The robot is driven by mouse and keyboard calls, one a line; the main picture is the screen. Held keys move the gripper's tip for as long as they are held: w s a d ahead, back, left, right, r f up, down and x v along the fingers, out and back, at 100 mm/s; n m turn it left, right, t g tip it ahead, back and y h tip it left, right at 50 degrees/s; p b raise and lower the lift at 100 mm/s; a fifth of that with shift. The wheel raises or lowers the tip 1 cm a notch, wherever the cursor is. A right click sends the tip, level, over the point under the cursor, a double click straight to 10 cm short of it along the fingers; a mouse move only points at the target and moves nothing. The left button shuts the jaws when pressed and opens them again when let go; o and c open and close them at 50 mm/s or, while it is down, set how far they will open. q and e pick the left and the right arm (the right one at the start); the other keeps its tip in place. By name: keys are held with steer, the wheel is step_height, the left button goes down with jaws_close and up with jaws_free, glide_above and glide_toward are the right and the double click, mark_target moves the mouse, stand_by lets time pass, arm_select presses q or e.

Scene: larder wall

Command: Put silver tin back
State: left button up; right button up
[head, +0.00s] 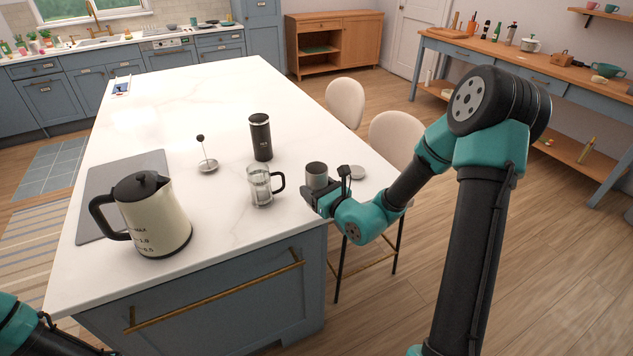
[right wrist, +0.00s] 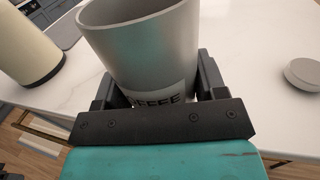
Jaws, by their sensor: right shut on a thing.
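The silver tin (head: 317,174) is a grey metal cylinder held upright at the right front edge of the white island. My right gripper (head: 318,190) is shut around it. In the right wrist view the tin (right wrist: 145,45) stands between the two fingers, open at the top, with a pale label reading partly "COFFEE"; its contents are hidden. I cannot tell whether its base touches the counter. A round silver lid (head: 351,172) lies on the counter to the right of the tin, and it also shows in the right wrist view (right wrist: 304,75). My left gripper is out of view.
A glass press jug (head: 260,186) stands just left of the tin, its plunger (head: 207,165) lying apart. A black canister (head: 260,137) is behind. A cream kettle (head: 155,215) stands on a grey mat (head: 95,205). The island's far part is largely clear.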

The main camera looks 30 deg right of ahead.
steer(key=shift+d, duration=0.1)
steer(key=w+d, duration=0.2)
steer(key=w, duration=0.2)
steer(key=w+d+f, duration=0.1)
steer(key=w+d, duration=0.2)
steer(key=w, duration=0.1)
steer(key=w+d, duration=0.3)
steer(key=w, duration=0.2)
steer(key=shift+f, duration=0.2)
steer(key=shift+w+d+f, duration=0.2)
steer(key=shift+w, duration=0.15)
steer(key=shift+f, duration=1.6)
steer(key=shift+f, duration=0.15)
steer(key=o, duration=1)
